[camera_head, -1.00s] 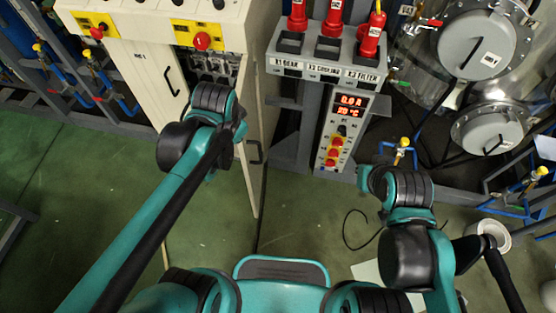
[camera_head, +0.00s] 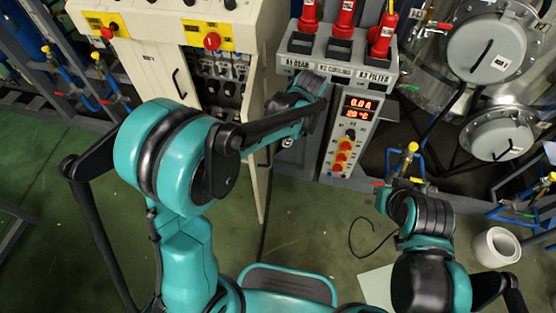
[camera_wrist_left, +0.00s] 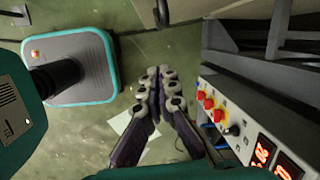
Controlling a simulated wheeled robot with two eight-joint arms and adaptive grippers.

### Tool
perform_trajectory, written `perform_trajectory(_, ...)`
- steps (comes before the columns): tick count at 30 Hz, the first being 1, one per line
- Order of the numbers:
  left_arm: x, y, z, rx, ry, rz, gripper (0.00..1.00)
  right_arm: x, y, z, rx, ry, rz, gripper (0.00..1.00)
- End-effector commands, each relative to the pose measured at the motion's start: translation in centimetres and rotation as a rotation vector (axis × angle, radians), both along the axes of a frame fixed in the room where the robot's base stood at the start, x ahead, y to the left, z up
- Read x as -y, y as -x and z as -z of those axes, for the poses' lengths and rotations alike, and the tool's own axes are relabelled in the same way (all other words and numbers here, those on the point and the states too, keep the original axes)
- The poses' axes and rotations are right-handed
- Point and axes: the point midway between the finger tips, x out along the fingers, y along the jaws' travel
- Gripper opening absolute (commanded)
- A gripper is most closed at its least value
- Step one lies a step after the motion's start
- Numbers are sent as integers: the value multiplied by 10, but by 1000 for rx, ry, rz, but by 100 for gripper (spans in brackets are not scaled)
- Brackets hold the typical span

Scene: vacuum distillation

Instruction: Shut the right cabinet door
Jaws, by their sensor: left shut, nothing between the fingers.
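The white cabinet's right door (camera_head: 256,160) stands open, swung out toward me and seen nearly edge-on. Its dark handle is partly hidden behind my left arm in the head view. The left cabinet door (camera_head: 158,75) is closed. My left arm reaches across the open door, with its wrist on the door's right side. My left gripper (camera_wrist_left: 160,74) is shut and empty in the left wrist view, pointing down above the floor. A pale door edge with a dark handle shows at the top of that view, apart from the fingertips. My right wrist is at the right; its fingers are hidden.
A control box (camera_head: 350,130) with a red display and several knobs stands close to the right of my left wrist; it also shows in the left wrist view (camera_wrist_left: 228,115). Steel vessels (camera_head: 486,48) and blue pipes are farther right.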

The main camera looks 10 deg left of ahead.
Motion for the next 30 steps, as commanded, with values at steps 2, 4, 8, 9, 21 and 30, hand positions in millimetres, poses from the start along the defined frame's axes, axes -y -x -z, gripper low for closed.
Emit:
perform_trajectory(2,10,-9,21,-45,-28,79,0,0,0,5,0,0,0,0)
perform_trajectory(4,15,-12,33,-74,-44,129,0,0,0,6,0,0,0,0)
perform_trajectory(8,18,-14,44,-101,-59,174,0,0,0,8,0,0,0,0)
perform_trajectory(9,18,-14,47,-104,-60,177,0,0,0,9,0,0,0,0)
perform_trajectory(21,0,-15,118,-104,-60,175,0,0,0,42,0,0,0,0)
perform_trajectory(30,-32,-16,142,-104,-59,173,0,0,0,62,0,0,0,0)
